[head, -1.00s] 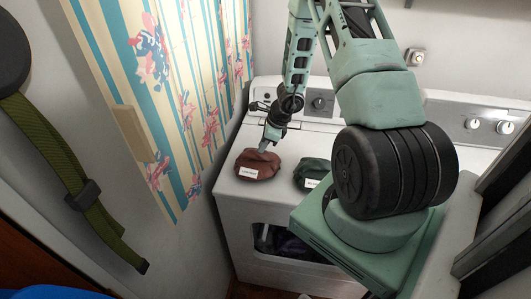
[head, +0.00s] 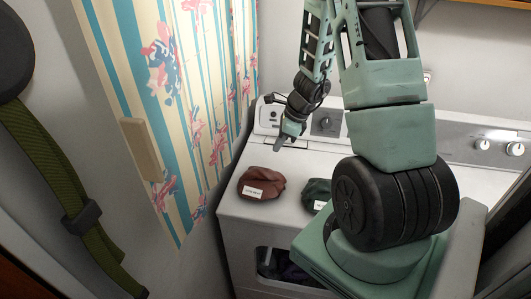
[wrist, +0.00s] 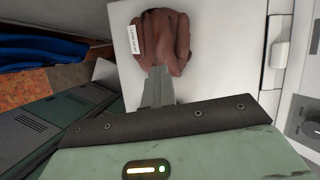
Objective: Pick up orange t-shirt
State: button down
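A crumpled reddish-brown cloth bundle (head: 262,180) with a white label lies on the white machine top, near its left front corner. It also shows in the wrist view (wrist: 170,40), just beyond my fingertips. I cannot tell that it is a t-shirt, and no clearly orange garment shows. My gripper (head: 278,146) is above and behind the bundle, apart from it in the head view. In the wrist view my gripper's fingers (wrist: 157,72) look pressed together with nothing between them.
A dark green bundle (head: 316,192) lies right of the brown one, partly hidden by my arm. The white machine (head: 240,212) has a front opening with dark cloth inside. A control panel (head: 326,122) runs along its back. A striped curtain (head: 190,110) hangs close on the left.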

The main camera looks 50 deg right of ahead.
jog(key=s+d+b, duration=0.5)
jog(key=s+d, duration=0.3)
jog(key=s, duration=0.6)
jog(key=shift+d, duration=0.2)
jog(key=c, duration=2.2)
grip_release()
jog(key=shift+c, duration=2.2)
grip_release()
